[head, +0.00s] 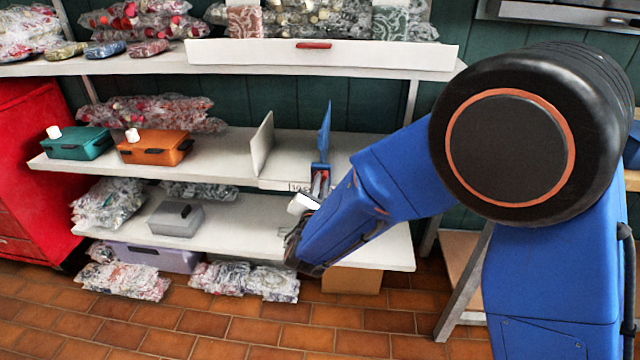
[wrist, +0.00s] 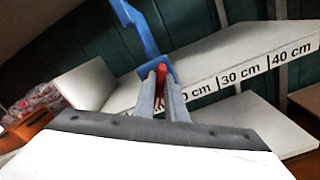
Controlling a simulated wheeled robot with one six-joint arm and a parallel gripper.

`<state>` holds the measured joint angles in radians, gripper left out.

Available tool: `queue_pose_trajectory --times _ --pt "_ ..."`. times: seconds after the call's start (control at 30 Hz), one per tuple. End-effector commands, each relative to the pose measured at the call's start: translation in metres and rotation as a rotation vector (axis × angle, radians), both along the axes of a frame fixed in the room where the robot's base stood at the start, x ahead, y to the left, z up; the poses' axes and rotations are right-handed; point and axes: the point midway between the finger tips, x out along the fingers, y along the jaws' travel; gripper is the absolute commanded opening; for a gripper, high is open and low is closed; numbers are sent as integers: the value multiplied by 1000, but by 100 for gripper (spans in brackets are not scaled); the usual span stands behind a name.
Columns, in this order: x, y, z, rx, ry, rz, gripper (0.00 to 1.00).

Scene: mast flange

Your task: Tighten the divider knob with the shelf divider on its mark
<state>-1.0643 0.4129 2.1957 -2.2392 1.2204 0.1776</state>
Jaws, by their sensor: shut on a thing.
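The blue shelf divider (head: 324,135) stands upright at the front of the middle shelf (head: 225,150). It also shows in the wrist view (wrist: 140,30), with its blue clamp at the shelf edge. The red divider knob (wrist: 160,80) sits at the front of that clamp. My gripper (head: 320,182) reaches it from the front, and its two fingers (wrist: 161,92) are shut on the knob. The scale strip (wrist: 245,72) reads 30 cm and 40 cm to the right of the divider. The label nearest the clamp is partly hidden by my fingers, so I cannot tell which mark the divider is at.
A pale fixed panel (head: 262,143) stands left of the divider. Orange (head: 154,148) and teal (head: 78,145) boxes sit further left on the same shelf. The upper shelf (head: 320,55) holds bagged goods. A lower shelf (head: 240,222) is beneath. The shelf right of the divider is bare.

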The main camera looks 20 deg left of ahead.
Motion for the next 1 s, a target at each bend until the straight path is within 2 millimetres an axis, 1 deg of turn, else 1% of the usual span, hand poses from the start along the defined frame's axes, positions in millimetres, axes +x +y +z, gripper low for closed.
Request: queue_pose_trajectory --times 0.6,0.8,1.0 --pt "1 -4 -5 561 135 -1 0" --pt "1 -4 -7 713 171 0 0" --pt "1 -5 -8 820 197 0 0"
